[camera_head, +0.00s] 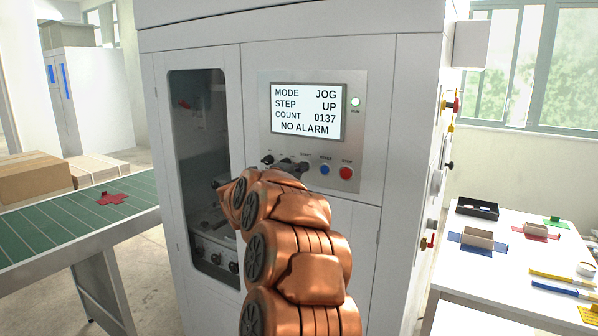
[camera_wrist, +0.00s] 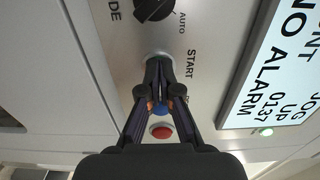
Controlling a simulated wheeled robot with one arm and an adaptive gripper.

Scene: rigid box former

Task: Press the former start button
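The former's control panel (camera_head: 312,84) is on the front of the white machine. My gripper (camera_head: 300,167) is at the button row below the screen, largely behind my copper-coloured arm. In the wrist view its fingers (camera_wrist: 158,62) are shut tip to tip with nothing between them. The tips cover most of the start button (camera_wrist: 157,54), beside the START label; only its pale rim shows. I cannot tell whether they touch it. The black mode knob (camera_wrist: 153,8) is on one side, the blue button (camera_wrist: 160,109) and red stop button (camera_wrist: 160,132) on the other.
The screen (camera_head: 306,112) reads MODE JOG, STEP UP, COUNT 0137, NO ALARM. A pale green lamp (camera_head: 355,102) is beside it. A green conveyor (camera_head: 60,226) holds a red cross-shaped blank (camera_head: 111,198) at left. A white table (camera_head: 480,262) with small boxes stands at right.

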